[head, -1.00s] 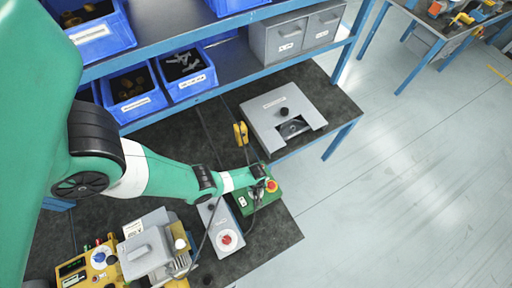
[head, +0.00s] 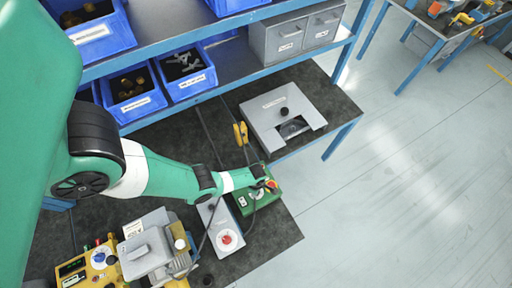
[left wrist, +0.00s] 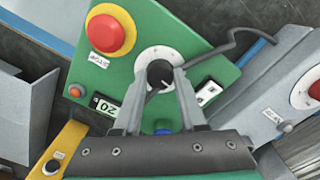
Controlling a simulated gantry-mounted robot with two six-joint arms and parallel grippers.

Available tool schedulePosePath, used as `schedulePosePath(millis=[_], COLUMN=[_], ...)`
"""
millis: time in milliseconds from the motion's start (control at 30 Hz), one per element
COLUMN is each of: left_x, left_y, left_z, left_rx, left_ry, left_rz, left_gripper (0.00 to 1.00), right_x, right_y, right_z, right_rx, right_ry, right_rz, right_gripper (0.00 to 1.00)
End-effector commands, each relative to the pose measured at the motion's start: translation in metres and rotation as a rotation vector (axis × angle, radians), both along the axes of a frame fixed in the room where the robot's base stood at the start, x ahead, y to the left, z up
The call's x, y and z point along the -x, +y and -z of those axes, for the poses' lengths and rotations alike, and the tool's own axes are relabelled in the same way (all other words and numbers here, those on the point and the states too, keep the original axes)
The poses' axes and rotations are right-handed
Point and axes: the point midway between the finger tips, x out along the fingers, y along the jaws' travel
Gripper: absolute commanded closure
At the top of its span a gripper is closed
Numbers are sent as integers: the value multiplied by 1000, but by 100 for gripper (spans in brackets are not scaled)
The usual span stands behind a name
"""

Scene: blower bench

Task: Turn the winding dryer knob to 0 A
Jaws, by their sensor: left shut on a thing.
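The green control box (head: 268,199) stands near the right end of the bench. It also fills the middle of the left wrist view (left wrist: 195,30). Its black knob (left wrist: 160,73) sits on a white dial with fine marks. My left gripper (left wrist: 161,80) has its two fingers on either side of this knob and is shut on it. The pointer's reading is too small to tell. A display (left wrist: 106,106) on the box seems to show 20, upside down. In the head view my left gripper (head: 262,184) hides the knob. My right gripper is not in view.
The box also carries a red mushroom button on yellow (left wrist: 110,30). A grey box with a red knob (head: 227,238) stands beside it, with a cable nearby. A yellow device (head: 100,264) is at lower left. A grey unit with a black knob (head: 272,108) stands behind.

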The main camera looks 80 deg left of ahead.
Motion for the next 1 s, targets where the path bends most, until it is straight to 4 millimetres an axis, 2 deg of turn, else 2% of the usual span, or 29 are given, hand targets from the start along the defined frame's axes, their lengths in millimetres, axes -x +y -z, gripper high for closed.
schedulePosePath(millis=[500, 700, 1000], left_x=[0, 0, 0], left_y=[0, 0, 0], left_z=[1, 1, 0], left_rx=[0, 0, 0], left_ry=[0, 0, 1], left_rz=[-449, -558, -627], left_gripper=[100, 100, 100], right_x=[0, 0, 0], right_y=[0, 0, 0], right_z=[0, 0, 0], right_rx=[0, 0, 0], right_ry=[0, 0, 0], right_rz=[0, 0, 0], right_gripper=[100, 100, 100])
